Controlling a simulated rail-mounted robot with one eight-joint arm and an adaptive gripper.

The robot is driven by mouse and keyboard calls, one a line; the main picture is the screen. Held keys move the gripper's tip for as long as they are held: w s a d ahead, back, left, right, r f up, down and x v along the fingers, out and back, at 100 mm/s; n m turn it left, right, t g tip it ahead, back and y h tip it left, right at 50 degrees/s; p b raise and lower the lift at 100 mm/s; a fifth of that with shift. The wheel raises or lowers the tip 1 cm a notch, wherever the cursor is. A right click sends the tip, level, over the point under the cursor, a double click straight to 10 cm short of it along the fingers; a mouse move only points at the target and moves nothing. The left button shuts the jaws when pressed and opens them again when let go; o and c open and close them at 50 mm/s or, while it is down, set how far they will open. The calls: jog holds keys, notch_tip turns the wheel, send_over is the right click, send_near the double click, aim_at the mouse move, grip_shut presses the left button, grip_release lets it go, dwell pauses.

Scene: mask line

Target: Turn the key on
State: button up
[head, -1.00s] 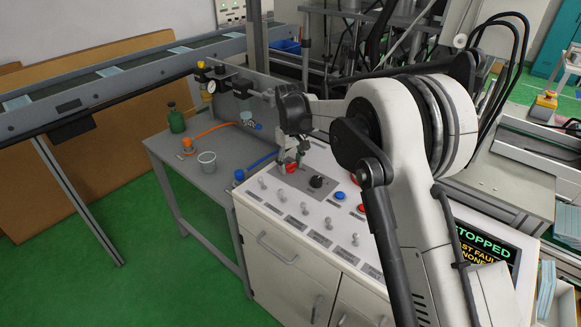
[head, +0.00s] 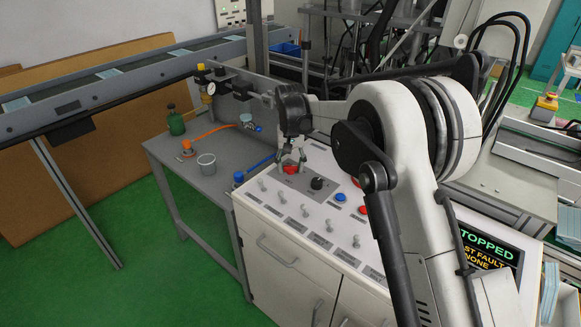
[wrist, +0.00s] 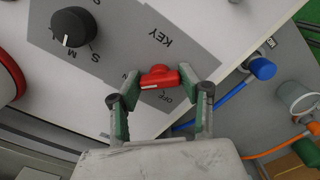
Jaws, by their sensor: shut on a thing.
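The red key (wrist: 160,77) sits on a grey panel plate printed "KEY", with ON and OFF marks beside it, in the wrist view. My gripper (wrist: 160,84) has its two fingers at the two ends of the key and is shut on it. The white mark on the key points toward the lower left side of the picture. In the head view my gripper (head: 290,163) reaches down onto the red key (head: 291,170) at the panel's back left; the fingers partly hide it.
A black selector knob (wrist: 73,27) is close by on the same plate. The white control panel (head: 285,210) also carries several toggle switches, a blue button (head: 340,197) and red buttons. A screen (head: 487,245) reads STOPPED. A grey side table (head: 190,150) holds a cup (head: 206,164).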

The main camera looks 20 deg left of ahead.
aim_at(291, 166)
dwell(0.3)
jog(key=o, duration=1.1)
jog(key=shift+o, duration=0.2)
notch_tip(291, 166, up, 12)
jog(key=s+d+r+m+t, duration=0.1)
jog(key=s+d+r, duration=0.35)
jog(key=d, duration=0.55)
jog(key=s+d+r+m+t+y, duration=0.1)
jog(key=s+d+r, duration=0.3)
jog(key=d, duration=0.6)
jog(key=s+d+r+t, duration=0.1)
jog(key=s+d+r, duration=0.1)
jog(key=d+r, duration=0.6)
jog(key=s+d+f+m+t, duration=0.1)
jog(key=s+d+f, duration=0.2)
jog(key=s+d, duration=0.3)
jog(key=s+d+f+m+t, duration=0.1)
jog(key=s+d+f, duration=0.3)
jog(key=s+d, duration=0.3)
jog(key=s+d+f+m+t+h, duration=0.1)
jog(key=s+d+f+t, duration=0.1)
jog(key=s+d+f, duration=0.2)
jog(key=s+d, duration=0.3)
jog(key=s, duration=0.3)
jog(key=shift+s+f, duration=0.2)
jog(key=shift+s, duration=0.15)
